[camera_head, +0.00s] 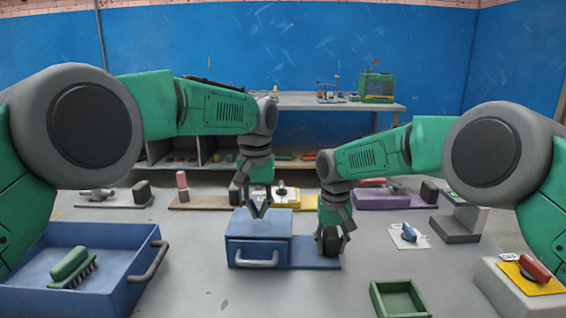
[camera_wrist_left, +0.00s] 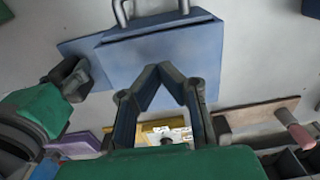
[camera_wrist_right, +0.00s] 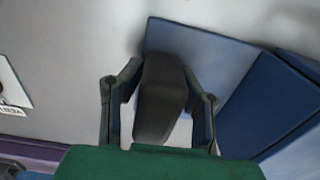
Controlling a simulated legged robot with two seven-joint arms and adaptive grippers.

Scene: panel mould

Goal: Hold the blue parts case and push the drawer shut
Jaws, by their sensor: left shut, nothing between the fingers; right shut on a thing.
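The blue parts case (camera_head: 258,224) stands on the table in the middle of the head view, its metal drawer handle (camera_head: 258,263) facing me. The drawer front looks close to the case body; I cannot tell whether a small gap is left. A flat blue base plate (camera_head: 306,251) extends to its right and carries a dark upright block (camera_wrist_right: 160,100). My right gripper (camera_head: 332,243) is shut on this block. My left gripper (camera_head: 260,213) is shut and empty, fingertips together over the case's top; contact is unclear. The case also shows in the left wrist view (camera_wrist_left: 150,55).
A blue tray (camera_head: 110,236) with a handle holds a green brush (camera_head: 72,268) at the left. A small green tray (camera_head: 399,299) lies front right, near a grey block with a red-handled switch (camera_head: 535,268). Several fixtures line the table behind the case.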

